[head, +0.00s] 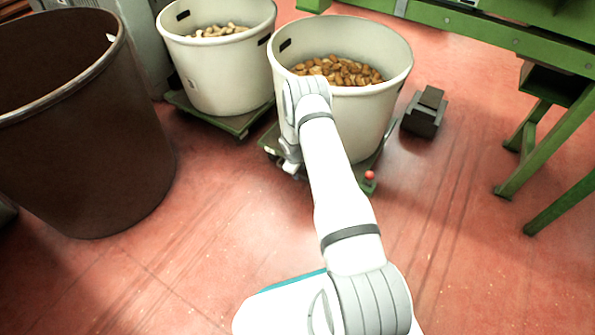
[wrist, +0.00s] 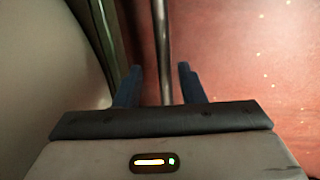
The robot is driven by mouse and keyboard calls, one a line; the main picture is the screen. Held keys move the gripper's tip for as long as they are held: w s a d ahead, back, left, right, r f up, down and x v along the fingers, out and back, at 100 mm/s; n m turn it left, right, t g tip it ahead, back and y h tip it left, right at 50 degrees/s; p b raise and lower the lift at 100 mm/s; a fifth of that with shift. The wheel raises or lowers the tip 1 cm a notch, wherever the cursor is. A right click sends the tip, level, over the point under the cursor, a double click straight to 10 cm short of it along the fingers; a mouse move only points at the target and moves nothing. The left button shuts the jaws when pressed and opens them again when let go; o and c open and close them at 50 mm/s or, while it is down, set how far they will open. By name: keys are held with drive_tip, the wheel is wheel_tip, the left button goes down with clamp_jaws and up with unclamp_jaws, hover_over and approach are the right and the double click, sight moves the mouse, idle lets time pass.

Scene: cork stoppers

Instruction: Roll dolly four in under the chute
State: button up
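A white bin (head: 345,115) of brown corks stands on a low green dolly (head: 372,163) with a red knob (head: 369,175) at its front corner. No number is readable on it. My gripper (head: 290,168) is low at this dolly's front left side, partly hidden by my arm. In the wrist view my gripper (wrist: 160,86) has its two dark fingers apart, one on each side of a metal bar (wrist: 162,45), with gaps visible on both sides. A dark opening under the green machine (head: 553,83) at the right may be the chute; I cannot tell.
A second white bin (head: 222,65) of paler corks stands on another green dolly (head: 238,122) to the left. A large brown bin (head: 80,150) stands at far left. A dark block (head: 425,112) lies right of the nearer dolly. Green legs (head: 550,150) stand right. The red floor (head: 450,250) in front is clear.

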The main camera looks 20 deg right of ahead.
wheel_tip(320, 180, up, 7)
drive_tip(key=a+p, duration=0.1)
drive_tip(key=p, duration=0.1)
drive_tip(key=shift+s, duration=0.4)
drive_tip(key=shift+f, duration=0.1)
